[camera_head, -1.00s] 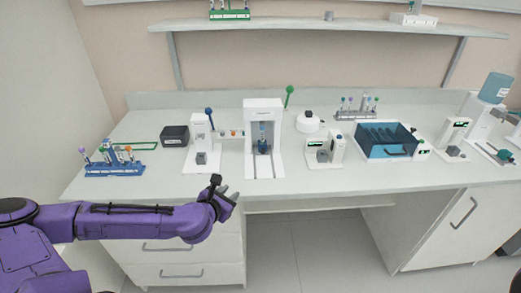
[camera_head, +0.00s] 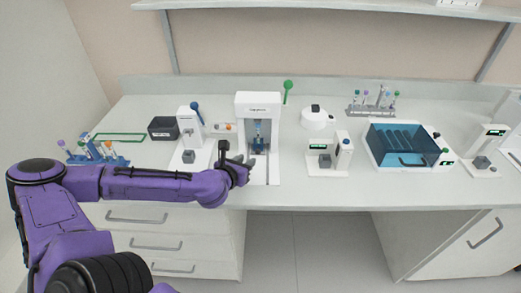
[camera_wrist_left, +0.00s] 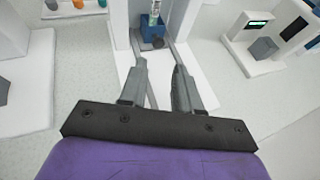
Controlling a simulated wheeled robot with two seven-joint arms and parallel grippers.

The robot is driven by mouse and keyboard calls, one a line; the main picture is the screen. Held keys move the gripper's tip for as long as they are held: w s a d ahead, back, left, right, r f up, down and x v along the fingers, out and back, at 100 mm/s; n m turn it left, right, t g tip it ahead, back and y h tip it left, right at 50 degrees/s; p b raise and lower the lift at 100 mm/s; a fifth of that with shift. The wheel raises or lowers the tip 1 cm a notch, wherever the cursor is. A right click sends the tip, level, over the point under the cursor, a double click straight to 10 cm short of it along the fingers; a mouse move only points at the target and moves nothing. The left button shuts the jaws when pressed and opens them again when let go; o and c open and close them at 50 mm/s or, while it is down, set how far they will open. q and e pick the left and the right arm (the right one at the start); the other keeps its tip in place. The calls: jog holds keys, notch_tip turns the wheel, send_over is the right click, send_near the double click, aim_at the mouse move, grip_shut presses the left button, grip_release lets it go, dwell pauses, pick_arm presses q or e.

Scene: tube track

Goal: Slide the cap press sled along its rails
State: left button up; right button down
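The cap press (camera_head: 258,100) is a white upright frame on a white base at the middle of the bench. Its blue sled (camera_wrist_left: 152,38) sits low in the frame and holds an upright tube (camera_wrist_left: 154,14); in the head view the tube (camera_head: 259,132) shows inside the press. Grey rails (camera_wrist_left: 181,57) run along the base toward me. My left gripper (camera_wrist_left: 160,72) is open and empty over the front of the base. Its fingers point at the sled, short of it. In the head view the left gripper (camera_head: 246,163) partly covers the base. My right gripper is not in view.
A white device with a blue-knobbed lever (camera_head: 191,125) stands left of the press. A white device with a display (camera_head: 328,152) stands to its right, then a blue lidded box (camera_head: 402,145). A tube rack (camera_head: 96,153) lies behind my left arm.

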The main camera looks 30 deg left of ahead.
aim_at(257, 152)
pick_arm(q)
jog(key=x, duration=0.8)
jog(key=shift+w+a+f, duration=0.1)
jog(key=shift+w+a, duration=0.15)
jog(key=shift+w, duration=0.1)
jog(key=shift+s, duration=0.1)
grip_shut()
